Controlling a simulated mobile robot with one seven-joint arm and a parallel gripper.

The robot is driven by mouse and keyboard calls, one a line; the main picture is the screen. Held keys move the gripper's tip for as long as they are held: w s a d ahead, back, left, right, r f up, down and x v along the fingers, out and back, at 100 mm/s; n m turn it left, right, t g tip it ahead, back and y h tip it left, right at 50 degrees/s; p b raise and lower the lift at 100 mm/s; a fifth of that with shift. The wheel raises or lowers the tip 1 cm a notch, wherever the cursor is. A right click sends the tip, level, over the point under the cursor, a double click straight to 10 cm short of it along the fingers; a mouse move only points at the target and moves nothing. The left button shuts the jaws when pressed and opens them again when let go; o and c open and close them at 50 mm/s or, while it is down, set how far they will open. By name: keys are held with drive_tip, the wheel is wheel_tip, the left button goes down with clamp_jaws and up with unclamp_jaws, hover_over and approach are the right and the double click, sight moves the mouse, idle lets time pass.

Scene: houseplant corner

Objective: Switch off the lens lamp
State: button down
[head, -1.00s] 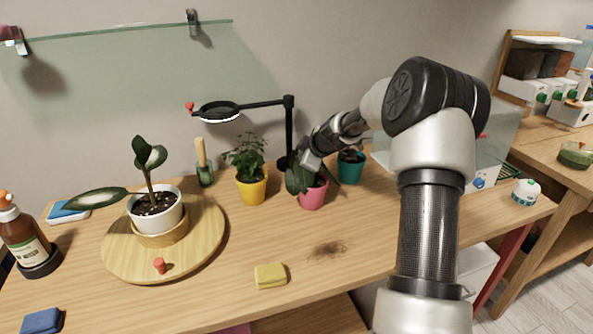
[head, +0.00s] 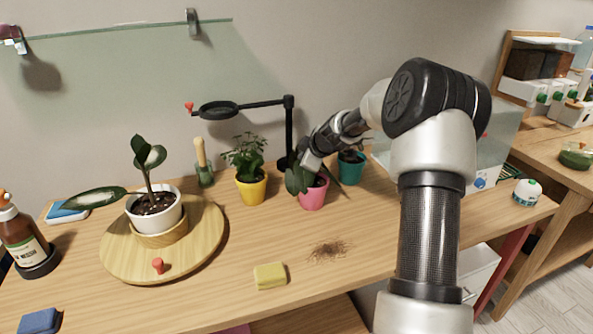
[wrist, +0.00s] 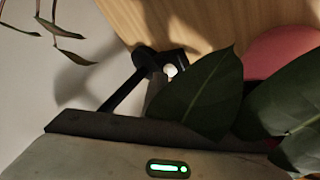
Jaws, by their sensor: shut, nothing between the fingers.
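The lens lamp (head: 289,130) is black, with an upright post, a jointed arm and a round lens (head: 219,109) with a red knob at its far end. The lens ring looks dark, with no lit edge. My gripper (head: 307,167) is shut and empty, low by the lamp's foot and the leaves of the plant in the pink pot (head: 313,195). In the wrist view the lamp's black post (wrist: 121,94) and a small white button (wrist: 170,70) show beside a big leaf (wrist: 200,95). My fingertips are mostly hidden, so I cannot tell whether they touch the button.
A yellow pot (head: 252,190) and a teal pot (head: 351,171) stand close to either side. A white-potted plant (head: 155,217) sits on a round wooden turntable (head: 205,245). A yellow sponge (head: 270,276) and spilled soil (head: 328,250) lie in front. A glass shelf hangs above.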

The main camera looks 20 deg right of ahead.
drive_tip(key=shift+r, duration=0.5)
drive_tip(key=shift+r+p, duration=1.15)
drive_tip(key=shift+r, duration=1.85)
drive_tip(key=shift+a, duration=0.1)
